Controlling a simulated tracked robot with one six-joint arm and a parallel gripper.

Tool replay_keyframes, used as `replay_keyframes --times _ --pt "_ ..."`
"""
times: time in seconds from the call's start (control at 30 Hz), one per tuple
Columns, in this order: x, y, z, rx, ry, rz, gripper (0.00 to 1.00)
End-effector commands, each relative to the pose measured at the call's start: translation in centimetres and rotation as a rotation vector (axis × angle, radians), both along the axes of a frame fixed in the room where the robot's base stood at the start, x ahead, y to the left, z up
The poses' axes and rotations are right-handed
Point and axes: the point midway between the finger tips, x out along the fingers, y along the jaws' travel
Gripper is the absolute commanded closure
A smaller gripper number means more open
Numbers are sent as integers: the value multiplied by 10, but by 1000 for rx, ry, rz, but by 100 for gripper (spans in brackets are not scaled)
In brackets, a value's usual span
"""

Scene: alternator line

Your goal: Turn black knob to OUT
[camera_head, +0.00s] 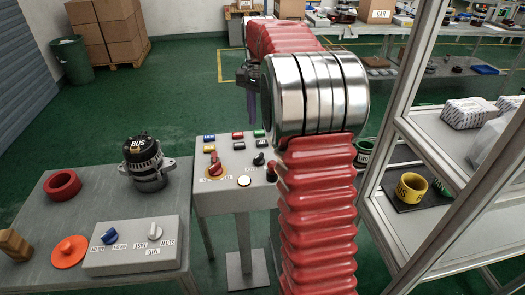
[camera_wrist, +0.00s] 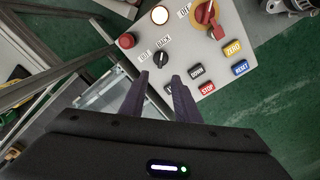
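The black knob (camera_head: 259,159) sits on the sloping grey control panel (camera_head: 227,181), left of my red arm in the head view. In the wrist view the black knob (camera_wrist: 160,59) lies just beyond my fingertips, in line with the gap between them. A BACK label (camera_wrist: 163,40) is above it, and a smaller label (camera_wrist: 145,57), hard to read, is to its left. I cannot clearly tell which way the knob points. My gripper (camera_wrist: 160,77) is open and empty, with its two dark fingers apart. In the head view it is partly hidden by my arm, above the panel.
Close to the knob are a red button (camera_wrist: 127,40), a lit white button (camera_wrist: 160,14), a red rotary switch (camera_wrist: 207,18) and several labelled push buttons, including DOWN (camera_wrist: 196,71). A table with an alternator (camera_head: 147,163) stands left.

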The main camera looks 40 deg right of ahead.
Motion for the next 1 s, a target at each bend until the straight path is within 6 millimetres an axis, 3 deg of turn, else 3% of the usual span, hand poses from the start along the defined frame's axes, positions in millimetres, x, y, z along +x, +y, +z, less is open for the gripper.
replay_keyframes --times 0.27,0.8,1.0 --pt "-1 0 -25 1 1 0 71" --pt "-1 -1 -108 1 3 -1 71" --pt "-1 -1 -130 1 1 -2 71"
